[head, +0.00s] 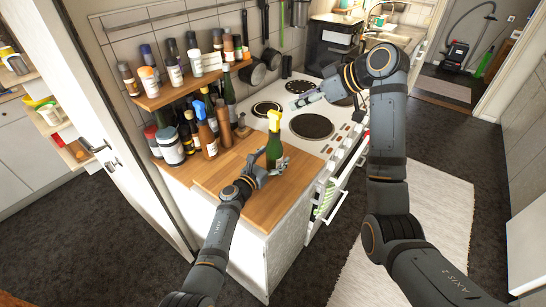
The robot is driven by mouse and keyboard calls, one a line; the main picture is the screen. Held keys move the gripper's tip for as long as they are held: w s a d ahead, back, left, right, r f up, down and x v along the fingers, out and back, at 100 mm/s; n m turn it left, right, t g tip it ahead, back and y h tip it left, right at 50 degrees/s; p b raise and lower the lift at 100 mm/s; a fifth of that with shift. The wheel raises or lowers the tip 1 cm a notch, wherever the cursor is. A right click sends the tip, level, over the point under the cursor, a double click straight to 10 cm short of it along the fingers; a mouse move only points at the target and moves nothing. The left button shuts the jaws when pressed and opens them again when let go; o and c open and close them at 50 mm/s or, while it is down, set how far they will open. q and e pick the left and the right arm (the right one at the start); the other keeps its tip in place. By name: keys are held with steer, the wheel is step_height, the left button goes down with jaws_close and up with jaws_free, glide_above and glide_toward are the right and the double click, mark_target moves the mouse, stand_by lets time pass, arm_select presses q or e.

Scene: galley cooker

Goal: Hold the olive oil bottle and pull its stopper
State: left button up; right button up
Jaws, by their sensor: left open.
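A green glass bottle (274,150) with a yellow stopper (274,120) stands upright on the wooden worktop, near the cooker. I take it for the olive oil bottle; its label is too small to read. My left gripper (269,163) is open low at the bottle, with its fingers near the bottle's lower part. I cannot tell whether they touch it. My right gripper (303,101) is over the cooker, behind and to the right of the bottle and apart from it. Its fingers are too small to tell whether they are open.
A wooden shelf (190,86) with several jars and bottles stands to the left, more bottles below it. The white cooker (335,145) with dark hotplates is to the right. The worktop's front (235,180) is mostly clear.

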arm_select(q)
steer(key=c, duration=1.6)
steer(key=shift+c, duration=0.2)
